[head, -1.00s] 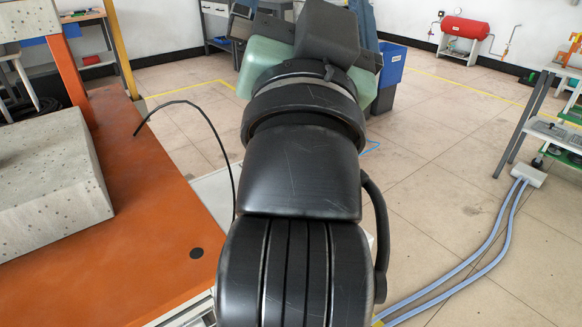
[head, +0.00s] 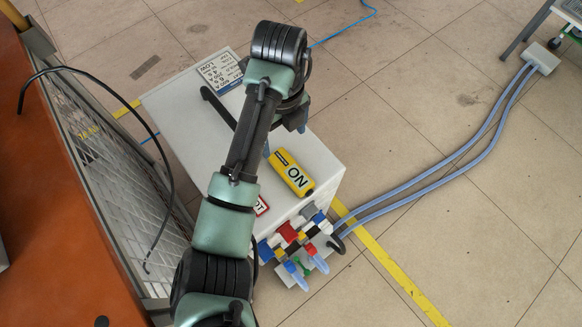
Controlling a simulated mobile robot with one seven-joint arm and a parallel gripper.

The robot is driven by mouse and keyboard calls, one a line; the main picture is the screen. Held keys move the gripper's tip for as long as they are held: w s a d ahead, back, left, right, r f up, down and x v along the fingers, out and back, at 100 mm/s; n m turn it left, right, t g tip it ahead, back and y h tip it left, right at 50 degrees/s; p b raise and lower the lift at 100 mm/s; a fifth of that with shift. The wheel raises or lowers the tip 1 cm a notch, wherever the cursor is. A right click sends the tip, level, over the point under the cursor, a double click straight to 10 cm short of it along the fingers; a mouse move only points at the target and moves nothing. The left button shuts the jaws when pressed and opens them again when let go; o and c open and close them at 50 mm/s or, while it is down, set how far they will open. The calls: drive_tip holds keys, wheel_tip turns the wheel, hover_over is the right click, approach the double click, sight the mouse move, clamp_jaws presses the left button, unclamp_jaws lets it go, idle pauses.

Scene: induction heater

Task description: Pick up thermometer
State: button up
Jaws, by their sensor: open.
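A yellow, rounded block marked "ON" (head: 291,173) lies on top of the white heater cabinet (head: 180,105). I cannot tell whether it is the thermometer, and I see nothing else that is clearly one. My gripper (head: 284,140) is mostly hidden behind my own arm.
Coloured connectors (head: 290,235) sit on the cabinet's front, with blue hoses (head: 465,150) running right to a floor box. A black cable (head: 165,125) arcs beside a mesh panel (head: 120,175) and the orange table (head: 45,200).

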sight(285, 163)
drive_tip(key=shift+w+f+b, duration=0.1)
drive_tip(key=shift+f+b, duration=6.2)
drive_tip(key=shift+b, duration=0.1)
drive_tip(key=shift+r, duration=0.1)
drive_tip(key=shift+c, duration=0.3)
clamp_jaws()
drive_tip(key=shift+r, duration=0.1)
